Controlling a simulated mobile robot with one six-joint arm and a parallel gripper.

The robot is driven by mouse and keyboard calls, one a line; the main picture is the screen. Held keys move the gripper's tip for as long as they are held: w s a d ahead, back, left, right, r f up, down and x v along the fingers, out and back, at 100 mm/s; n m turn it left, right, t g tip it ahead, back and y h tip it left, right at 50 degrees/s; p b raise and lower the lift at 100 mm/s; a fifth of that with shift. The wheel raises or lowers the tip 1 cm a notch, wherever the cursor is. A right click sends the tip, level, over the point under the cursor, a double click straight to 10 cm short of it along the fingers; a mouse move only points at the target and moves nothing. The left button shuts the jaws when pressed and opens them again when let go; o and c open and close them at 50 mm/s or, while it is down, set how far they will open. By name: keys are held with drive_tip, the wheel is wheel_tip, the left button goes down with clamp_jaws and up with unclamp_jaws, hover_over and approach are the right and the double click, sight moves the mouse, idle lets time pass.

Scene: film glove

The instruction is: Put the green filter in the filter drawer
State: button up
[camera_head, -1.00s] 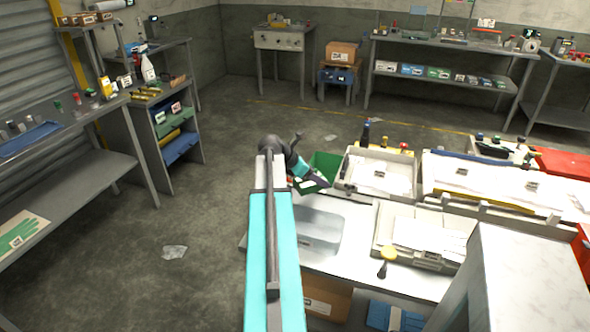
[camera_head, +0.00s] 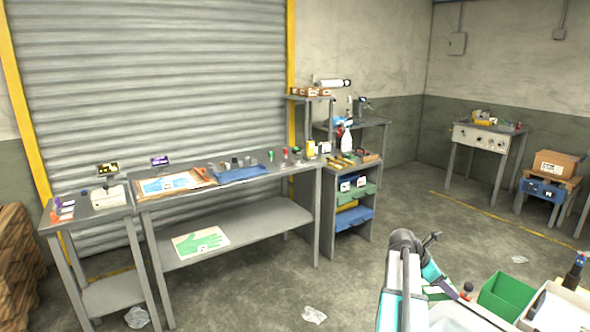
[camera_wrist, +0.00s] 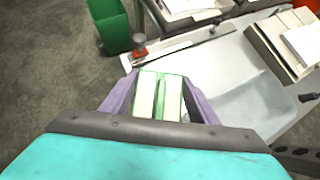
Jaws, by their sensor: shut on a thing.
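My gripper (camera_wrist: 158,100) has purple fingers. In the wrist view they are shut on a green-and-cream flat item (camera_wrist: 146,92), which looks like the green filter. It is held above a pale grey bench top (camera_wrist: 215,65). In the head view my arm hides most of the gripper, and only a bit of green and white (camera_head: 432,291) shows near its end. I cannot make out a filter drawer for certain in either view.
A green bin (camera_head: 508,296) stands beside the bench, also in the wrist view (camera_wrist: 110,25). A small red-topped item (camera_wrist: 140,48) is near the bench edge. A long grey workbench (camera_head: 230,185) stands at left by the shutter. The floor between is mostly clear.

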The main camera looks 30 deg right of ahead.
drive_tip(key=w+a+r+n+t+h, duration=0.15)
drive_tip(key=w+a+n+t, duration=0.4)
drive_tip(key=w+a, duration=2.3)
drive_tip(key=w+a+r+n+t+y, duration=0.1)
drive_tip(key=w+a+n, duration=0.1)
drive_tip(key=a, duration=0.8)
drive_tip(key=w+a+n+t, duration=0.1)
drive_tip(key=a+n+t, duration=0.15)
drive_tip(key=a, duration=0.75)
drive_tip(key=s+a+n+y, duration=0.1)
drive_tip(key=s+a+n, duration=0.2)
drive_tip(key=a, duration=1.3)
drive_tip(key=shift+r+t, duration=0.4)
drive_tip(key=shift+r, duration=0.05)
drive_tip(key=shift+y, duration=0.25)
